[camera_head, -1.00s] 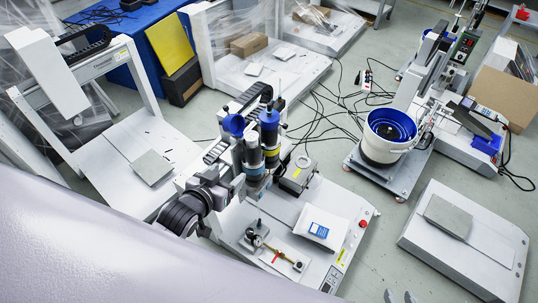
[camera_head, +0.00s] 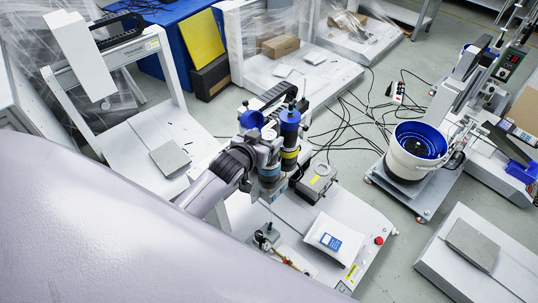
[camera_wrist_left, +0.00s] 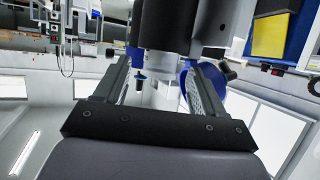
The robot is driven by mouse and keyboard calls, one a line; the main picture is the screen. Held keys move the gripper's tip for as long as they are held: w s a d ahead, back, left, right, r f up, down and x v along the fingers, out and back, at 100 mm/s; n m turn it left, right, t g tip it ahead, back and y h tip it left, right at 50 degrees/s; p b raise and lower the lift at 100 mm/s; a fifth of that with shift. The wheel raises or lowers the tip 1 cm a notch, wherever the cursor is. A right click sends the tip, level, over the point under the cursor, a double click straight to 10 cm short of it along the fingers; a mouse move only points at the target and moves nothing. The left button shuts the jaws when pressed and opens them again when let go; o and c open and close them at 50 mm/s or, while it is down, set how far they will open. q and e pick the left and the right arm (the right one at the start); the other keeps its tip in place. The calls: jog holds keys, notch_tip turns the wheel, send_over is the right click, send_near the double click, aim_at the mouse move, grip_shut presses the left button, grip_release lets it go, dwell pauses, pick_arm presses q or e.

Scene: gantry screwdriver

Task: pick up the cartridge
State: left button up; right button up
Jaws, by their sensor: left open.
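A dark cylinder with a blue cap and a yellow band (camera_head: 290,132), which looks like the cartridge, stands upright at the screwdriver head of the middle gantry. A second blue-topped part (camera_head: 252,120) is just left of it. My left gripper (camera_head: 265,158) is against this cluster from the left, its fingertips hard to separate from it. In the left wrist view my left gripper (camera_wrist_left: 158,66) has its fingers apart. My right gripper is out of view.
A white pouch with a blue label (camera_head: 333,238) lies on the gantry base below. A grey box (camera_head: 314,184) and loose cables (camera_head: 350,125) are to the right. A white bucket with blue inside (camera_head: 416,150) stands farther right. Another gantry (camera_head: 165,95) is at the left.

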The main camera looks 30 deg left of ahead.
pick_arm(q)
jog(key=shift+w+f, duration=0.15)
jog(key=shift+w, duration=0.3)
jog(key=c, duration=1.3)
grip_shut()
